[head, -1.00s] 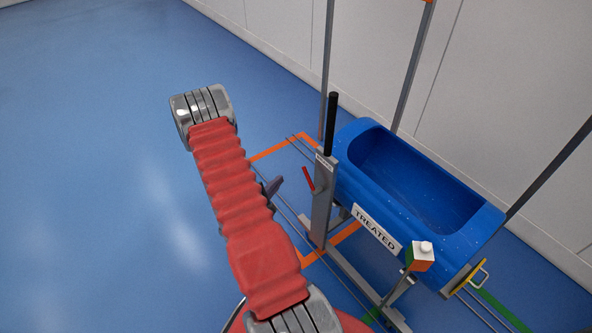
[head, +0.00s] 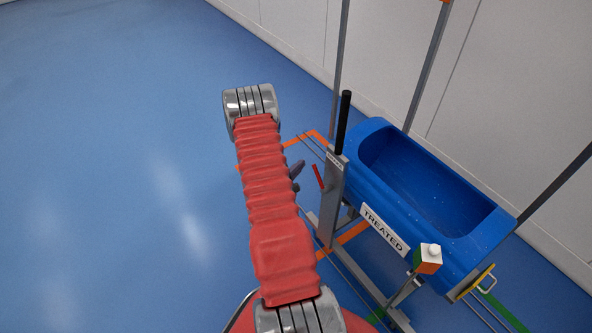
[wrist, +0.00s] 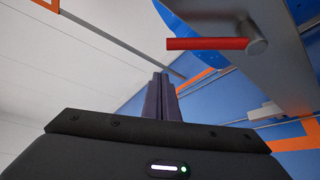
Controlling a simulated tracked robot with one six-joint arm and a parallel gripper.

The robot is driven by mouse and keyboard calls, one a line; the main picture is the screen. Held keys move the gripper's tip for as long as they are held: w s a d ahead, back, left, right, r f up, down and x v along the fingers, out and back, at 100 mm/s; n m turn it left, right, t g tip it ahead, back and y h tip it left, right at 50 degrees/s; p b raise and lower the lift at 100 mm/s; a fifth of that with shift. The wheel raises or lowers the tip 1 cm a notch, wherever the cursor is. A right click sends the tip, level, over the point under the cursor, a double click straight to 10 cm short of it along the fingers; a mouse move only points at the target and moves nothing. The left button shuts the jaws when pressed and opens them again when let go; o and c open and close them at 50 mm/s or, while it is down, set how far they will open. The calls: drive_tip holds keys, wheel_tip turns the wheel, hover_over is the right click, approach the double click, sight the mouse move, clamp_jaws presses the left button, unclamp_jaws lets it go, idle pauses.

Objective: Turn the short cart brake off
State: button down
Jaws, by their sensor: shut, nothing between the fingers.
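A red brake lever (head: 319,177) sits on the side of a grey upright post (head: 332,205) at the end of a cart. In the head view it slants up and left from its pivot. In the wrist view the red lever (wrist: 205,44) lies level, left of its round grey pivot (wrist: 256,40). My gripper (head: 298,169) is just left of the lever in the head view, partly hidden behind my arm. In the wrist view my gripper (wrist: 160,80) is shut and empty, its tips below the lever in the picture, with a visible gap between them.
The cart carries a blue tub (head: 489,237) labelled TREATED (head: 384,229). A black handle (head: 343,121) tops the post. A box with a white knob (head: 429,259) stands at the front. Orange lines (head: 351,233) mark the blue floor. A white wall is behind; the left floor is clear.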

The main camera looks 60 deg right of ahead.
drive_tip(key=shift+s+a+r, duration=0.1)
drive_tip(key=shift+s+r, duration=0.2)
drive_tip(key=shift+s, duration=0.3)
drive_tip(key=shift+s+a+r, duration=0.15)
drive_tip(key=shift+s+r, duration=0.15)
drive_tip(key=shift+s, duration=0.25)
drive_tip(key=shift+s+a+r, duration=0.1)
drive_tip(key=shift+s+r, duration=0.2)
drive_tip(key=shift+s, duration=0.3)
